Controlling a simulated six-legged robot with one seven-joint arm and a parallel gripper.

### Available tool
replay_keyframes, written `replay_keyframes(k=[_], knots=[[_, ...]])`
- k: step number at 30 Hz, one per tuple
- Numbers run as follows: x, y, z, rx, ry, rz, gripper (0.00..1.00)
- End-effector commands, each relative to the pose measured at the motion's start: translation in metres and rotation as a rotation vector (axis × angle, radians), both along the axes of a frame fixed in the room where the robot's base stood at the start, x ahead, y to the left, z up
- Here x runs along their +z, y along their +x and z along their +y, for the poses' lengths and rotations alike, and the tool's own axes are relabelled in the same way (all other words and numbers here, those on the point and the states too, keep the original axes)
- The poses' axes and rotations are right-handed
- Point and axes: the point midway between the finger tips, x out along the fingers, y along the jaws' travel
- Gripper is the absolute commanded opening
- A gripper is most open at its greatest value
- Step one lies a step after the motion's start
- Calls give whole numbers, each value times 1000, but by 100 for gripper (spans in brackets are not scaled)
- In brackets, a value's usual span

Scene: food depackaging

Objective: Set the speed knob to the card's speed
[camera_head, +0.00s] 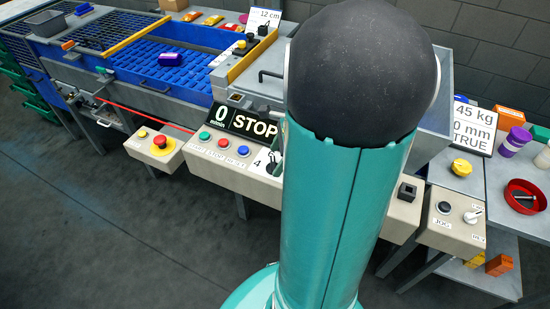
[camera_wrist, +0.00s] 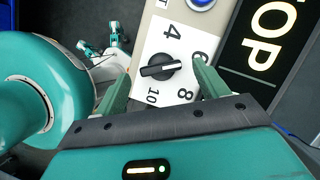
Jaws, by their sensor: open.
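The speed knob (camera_wrist: 161,68) is black with a pale line across it, on a white dial plate (camera_wrist: 180,40) marked 4, 6, 8 and 10. In the wrist view its bar lies roughly level, tilted slightly up to the right; I cannot tell which end is the pointer. My gripper (camera_wrist: 161,71) is open, with one green finger on each side of the knob and gaps between. In the head view the knob (camera_head: 272,168) is partly hidden by my arm. A display (camera_head: 240,124) reads 0 and STOP. No card showing a speed is clearly readable.
Green, blue and red buttons (camera_head: 223,143) sit left of the knob. A red emergency button (camera_head: 159,141) is farther left. A JOG box (camera_head: 455,218) is at right. One card (camera_head: 263,20) reads 12 cm; another (camera_head: 473,128), partly hidden, shows 45 kg, 0 mm and TRUE.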

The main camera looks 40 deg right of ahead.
Motion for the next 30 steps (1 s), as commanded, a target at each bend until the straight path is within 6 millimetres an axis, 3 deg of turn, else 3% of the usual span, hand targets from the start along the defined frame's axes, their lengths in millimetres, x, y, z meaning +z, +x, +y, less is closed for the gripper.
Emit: replay_keyframes(k=[5, 13, 20, 30], knots=[[-14, 4, 5, -1, 1, 1, 73], [-15, 6, 6, 0, 0, 0, 73], [-15, 6, 6, 0, 0, 0, 30], [-15, 6, 5, 31, 0, 0, 28]])
